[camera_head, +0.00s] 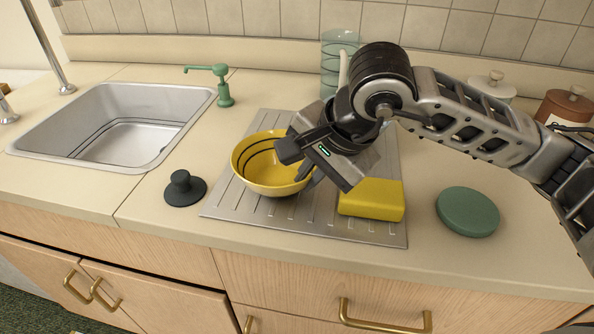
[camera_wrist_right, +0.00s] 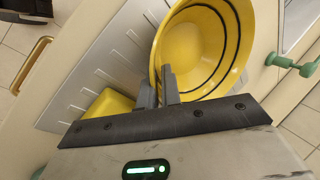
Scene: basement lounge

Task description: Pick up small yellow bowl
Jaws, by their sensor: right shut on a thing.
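The small yellow bowl (camera_head: 262,167) with dark rings inside is on the grey drainboard, or just above it; I cannot tell which. It is roughly upright. My right gripper (camera_head: 295,165) comes in from the right and is shut on the bowl's right rim. In the right wrist view, the two fingers (camera_wrist_right: 159,88) pinch the wall of the bowl (camera_wrist_right: 215,45), with one finger inside and one outside. The gripper hides part of the bowl's right side.
A yellow block (camera_head: 372,200) lies on the drainboard (camera_head: 225,205) right of the bowl. A dark stopper (camera_head: 185,188) sits left, near the sink (camera_head: 125,125). A green soap dispenser (camera_head: 222,88), stacked glasses (camera_head: 338,60) and canisters (camera_head: 490,84) stand behind. A green round lid (camera_head: 467,211) lies right.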

